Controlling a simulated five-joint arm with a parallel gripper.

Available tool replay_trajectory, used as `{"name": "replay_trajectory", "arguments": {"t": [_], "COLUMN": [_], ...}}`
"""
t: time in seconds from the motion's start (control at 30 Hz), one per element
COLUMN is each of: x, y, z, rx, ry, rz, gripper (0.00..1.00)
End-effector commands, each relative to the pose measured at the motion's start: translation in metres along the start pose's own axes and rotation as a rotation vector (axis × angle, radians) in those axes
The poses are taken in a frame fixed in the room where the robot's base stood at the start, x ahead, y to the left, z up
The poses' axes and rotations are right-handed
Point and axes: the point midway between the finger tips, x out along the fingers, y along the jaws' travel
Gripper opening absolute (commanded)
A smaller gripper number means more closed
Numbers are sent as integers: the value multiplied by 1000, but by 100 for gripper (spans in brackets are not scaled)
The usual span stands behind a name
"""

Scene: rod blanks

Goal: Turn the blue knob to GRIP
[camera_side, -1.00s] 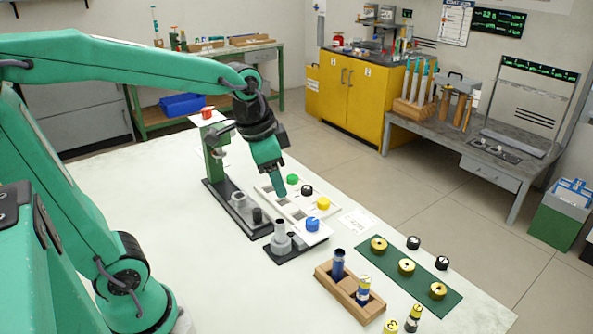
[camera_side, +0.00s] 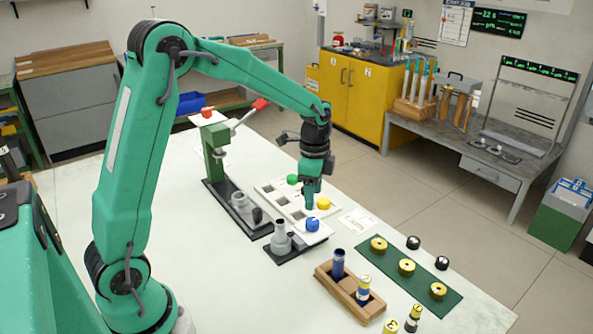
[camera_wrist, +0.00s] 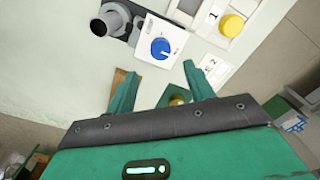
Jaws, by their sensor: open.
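The blue knob (camera_side: 313,225) sits on a white plate beside a grey cylinder clamp (camera_side: 281,238) on a dark base. In the wrist view the knob (camera_wrist: 160,48) shows a white pointer line, and small lettering beside it is too small to read. My gripper (camera_side: 311,200) hangs above the white tray, behind the knob in the side view and apart from it. In the wrist view my gripper (camera_wrist: 156,80) is open and empty, its two fingers spread below the knob.
A white tray (camera_side: 268,188) with green and yellow knobs lies behind. A green press (camera_side: 215,165) with a red-ended lever stands left. A wooden rack (camera_side: 330,283) with rods and a green mat (camera_side: 388,258) with brass rings lie front right.

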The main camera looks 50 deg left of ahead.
Motion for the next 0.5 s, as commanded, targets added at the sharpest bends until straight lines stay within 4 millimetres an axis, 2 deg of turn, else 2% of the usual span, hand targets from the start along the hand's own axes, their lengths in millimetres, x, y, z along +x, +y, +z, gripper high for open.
{"name": "replay_trajectory", "arguments": {"t": [0.33, 0.5], "x": [6, 16], "y": [-2, -2], "z": [0, 0], "rx": [11, 11], "ry": [-3, -4], "rz": [6, 7], "gripper": [53, 53]}}
